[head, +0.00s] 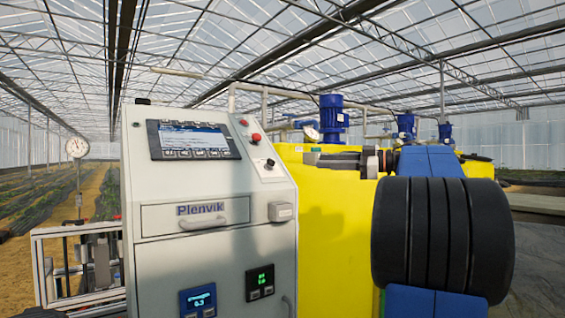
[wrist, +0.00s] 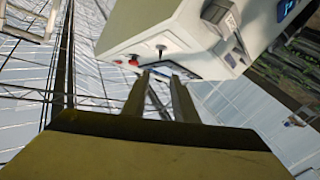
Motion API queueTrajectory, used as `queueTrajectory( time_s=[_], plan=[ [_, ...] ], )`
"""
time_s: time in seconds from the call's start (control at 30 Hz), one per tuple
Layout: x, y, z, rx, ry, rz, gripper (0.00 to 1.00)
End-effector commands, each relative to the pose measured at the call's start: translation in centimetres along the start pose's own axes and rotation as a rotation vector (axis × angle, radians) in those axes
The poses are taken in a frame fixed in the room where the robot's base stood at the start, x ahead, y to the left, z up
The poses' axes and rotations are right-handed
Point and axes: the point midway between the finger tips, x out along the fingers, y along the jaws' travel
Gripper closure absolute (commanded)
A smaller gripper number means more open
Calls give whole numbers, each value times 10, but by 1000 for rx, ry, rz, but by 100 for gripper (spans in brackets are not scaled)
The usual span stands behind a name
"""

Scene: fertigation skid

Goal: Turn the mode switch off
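The mode switch appears to be the small black knob (head: 269,163) on the sloped right panel of the grey cabinet (head: 215,255), below the red buttons. In the wrist view a small dark lever (wrist: 161,51) stands on the pale panel, just beyond the fingertips. My gripper (head: 307,158) is to the right of the knob in the head view and points left towards it. In the wrist view my gripper (wrist: 160,73) shows two fingers apart with an empty gap. It is not touching the switch. The exact switch position is too small to read.
A red button (head: 256,138) and a smaller red one (head: 244,122) sit above the switch. A screen (head: 193,140) is to the left. A yellow tank (head: 335,250) and blue motors (head: 332,118) stand behind my arm. A drawer handle (head: 203,223) juts out below.

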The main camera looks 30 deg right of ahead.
Motion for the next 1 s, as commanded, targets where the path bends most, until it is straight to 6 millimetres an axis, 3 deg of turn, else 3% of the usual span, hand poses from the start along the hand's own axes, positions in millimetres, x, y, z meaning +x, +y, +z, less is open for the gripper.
queueTrajectory(
  time_s=[0.17,1.0],
  plan=[
    [17,0,0,0,1,-3,74],
    [147,0,-1,0,1,-2,74]
  ],
)
